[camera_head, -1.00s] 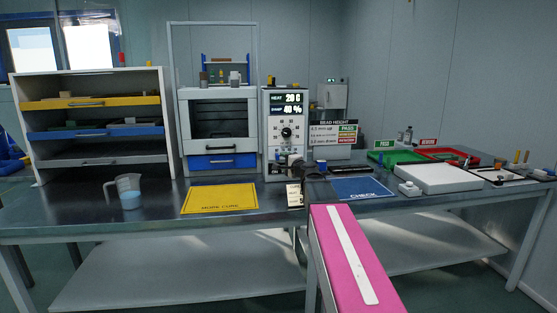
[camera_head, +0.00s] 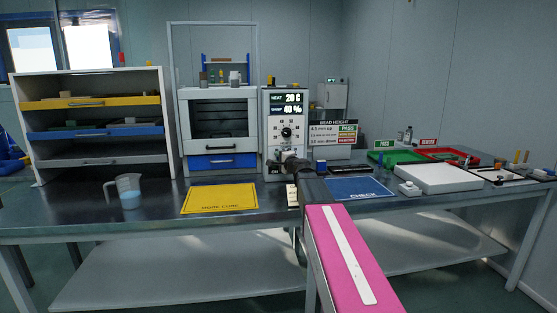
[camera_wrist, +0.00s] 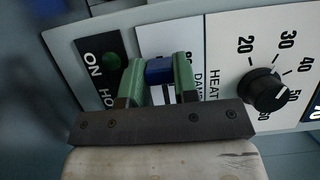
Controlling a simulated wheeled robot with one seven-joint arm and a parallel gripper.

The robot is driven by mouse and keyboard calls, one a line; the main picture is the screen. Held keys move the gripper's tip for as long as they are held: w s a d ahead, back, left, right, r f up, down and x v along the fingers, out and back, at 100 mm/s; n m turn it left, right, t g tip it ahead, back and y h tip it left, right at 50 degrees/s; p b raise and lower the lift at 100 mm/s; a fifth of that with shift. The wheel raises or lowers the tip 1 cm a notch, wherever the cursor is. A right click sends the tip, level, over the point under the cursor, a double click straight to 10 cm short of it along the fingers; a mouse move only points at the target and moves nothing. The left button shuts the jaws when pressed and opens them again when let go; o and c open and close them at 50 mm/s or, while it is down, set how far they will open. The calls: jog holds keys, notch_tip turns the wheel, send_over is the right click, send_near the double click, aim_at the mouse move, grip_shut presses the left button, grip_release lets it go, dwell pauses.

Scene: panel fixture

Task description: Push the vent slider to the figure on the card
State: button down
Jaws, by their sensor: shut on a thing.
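The vent slider has a blue knob (camera_wrist: 159,70) on a white scale strip marked DAMP, in the wrist view. My gripper (camera_wrist: 160,62) has its green fingers on both sides of this knob and is shut on it. In the head view my gripper is at the lower front of the white control panel (camera_head: 267,115) and hides the slider. The display (camera_head: 286,103) reads HEAT 20 C and DAMP 40 %.
The black HEAT dial (camera_wrist: 268,90) sits right of my fingers, and the green ON button (camera_wrist: 112,62) left of them. A yellow mat (camera_head: 220,199) and a blue CHECK mat (camera_head: 360,187) lie in front. A measuring jug (camera_head: 129,190) stands left.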

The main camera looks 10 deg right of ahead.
jog(key=d, duration=0.9)
jog(key=shift+d, duration=0.1)
jog(key=c, duration=0.9)
grip_release()
jog(key=shift+d, duration=0.15)
jog(key=shift+s, duration=0.1)
jog(key=v, duration=1)
jog(key=shift+s, duration=0.35)
